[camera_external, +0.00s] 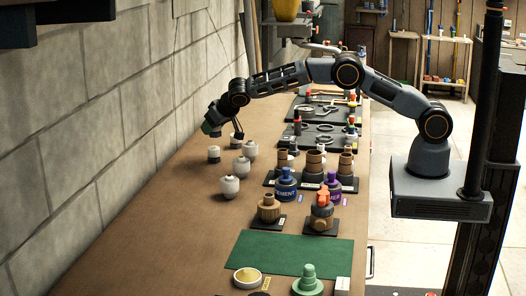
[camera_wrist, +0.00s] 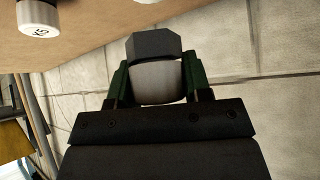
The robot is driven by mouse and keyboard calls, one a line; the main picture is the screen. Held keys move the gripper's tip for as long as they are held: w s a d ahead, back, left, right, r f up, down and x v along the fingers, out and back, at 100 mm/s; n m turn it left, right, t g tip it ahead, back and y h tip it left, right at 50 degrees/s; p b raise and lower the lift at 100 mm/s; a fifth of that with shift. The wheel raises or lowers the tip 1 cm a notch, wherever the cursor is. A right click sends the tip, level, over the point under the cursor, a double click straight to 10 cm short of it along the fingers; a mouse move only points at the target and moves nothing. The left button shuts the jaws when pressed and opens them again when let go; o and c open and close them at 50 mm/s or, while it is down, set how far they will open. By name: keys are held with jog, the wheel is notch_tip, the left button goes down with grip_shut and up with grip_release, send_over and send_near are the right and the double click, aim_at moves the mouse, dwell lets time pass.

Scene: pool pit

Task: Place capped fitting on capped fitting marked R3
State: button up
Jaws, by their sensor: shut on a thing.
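My gripper (camera_wrist: 158,82) is shut on a fitting with a pale cylindrical body (camera_wrist: 160,85) and a dark grey block-like end. In the external view my gripper (camera_external: 217,127) is above the workbench near the wall, and the held fitting cannot be made out clearly. Several white capped fittings stand on the bench below and in front of it: a white one with a dark base (camera_external: 214,154), and others (camera_external: 241,167) (camera_external: 229,187) (camera_external: 250,150).
Brown pipe fittings (camera_external: 269,209) and blue and purple cement cans (camera_external: 286,184) stand right of the white fittings. Black tool trays (camera_external: 320,135) lie farther back. A green mat (camera_external: 295,253) lies in front. A block wall (camera_external: 100,120) runs along the bench's left. Bare bench lies front left.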

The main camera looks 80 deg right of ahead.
aim_at(210, 135)
jog(key=shift+w+f+p, duration=0.3)
jog(key=shift+w+f, duration=0.1)
jog(key=shift+f, duration=0.2)
notch_tip(210, 135, down, 2)
jog(key=shift+f+p, duration=0.1)
jog(key=shift+p, duration=0.5)
jog(key=shift+f, duration=0.3)
jog(key=shift+f+b, duration=0.2)
jog(key=shift+b, duration=0.2)
jog(key=o, duration=0.9)
jog(key=shift+r, duration=0.1)
